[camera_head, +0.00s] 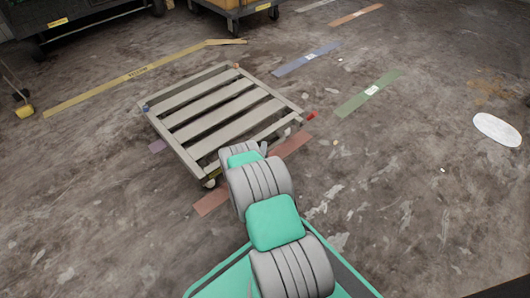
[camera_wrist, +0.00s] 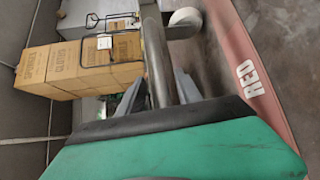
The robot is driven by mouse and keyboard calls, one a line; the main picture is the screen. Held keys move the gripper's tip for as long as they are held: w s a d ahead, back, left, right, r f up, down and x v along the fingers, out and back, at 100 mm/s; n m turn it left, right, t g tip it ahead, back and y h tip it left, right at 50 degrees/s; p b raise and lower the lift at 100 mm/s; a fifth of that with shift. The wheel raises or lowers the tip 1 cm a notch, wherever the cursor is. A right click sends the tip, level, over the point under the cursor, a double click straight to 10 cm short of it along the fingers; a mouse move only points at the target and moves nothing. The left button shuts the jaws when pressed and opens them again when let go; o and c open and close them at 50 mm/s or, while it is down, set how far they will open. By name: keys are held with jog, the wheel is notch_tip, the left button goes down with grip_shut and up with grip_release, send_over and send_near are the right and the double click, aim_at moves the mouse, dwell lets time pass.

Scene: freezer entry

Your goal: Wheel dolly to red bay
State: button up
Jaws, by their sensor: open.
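The dolly (camera_head: 200,124) is a low slatted frame on casters, with small coloured marks at its corners. A reddish floor strip (camera_head: 292,145) runs along its near edge, partly hidden by my arm. In the wrist view the strip (camera_wrist: 248,78) reads "RED". My gripper (camera_wrist: 158,92) is open, with a grey bar (camera_wrist: 158,55), apparently the dolly's near edge, running between its fingers. I cannot tell whether the fingers touch it. A pale caster (camera_wrist: 185,22) shows beside the bar. In the head view my arm hides the fingertips.
Blue (camera_head: 307,58), green (camera_head: 368,93) and orange (camera_head: 356,14) strips lie on the right floor. A long yellow strip (camera_head: 130,77) runs behind the dolly. A cart (camera_head: 235,8) stands at the back. A white disc (camera_head: 497,130) lies right. Stacked boxes (camera_wrist: 80,68) show in the wrist view.

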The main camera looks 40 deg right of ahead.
jog(key=p+v, duration=0.3)
jog(key=v, duration=0.4)
jog(key=shift+s+a, duration=0.25)
jog(key=shift+a, duration=0.05)
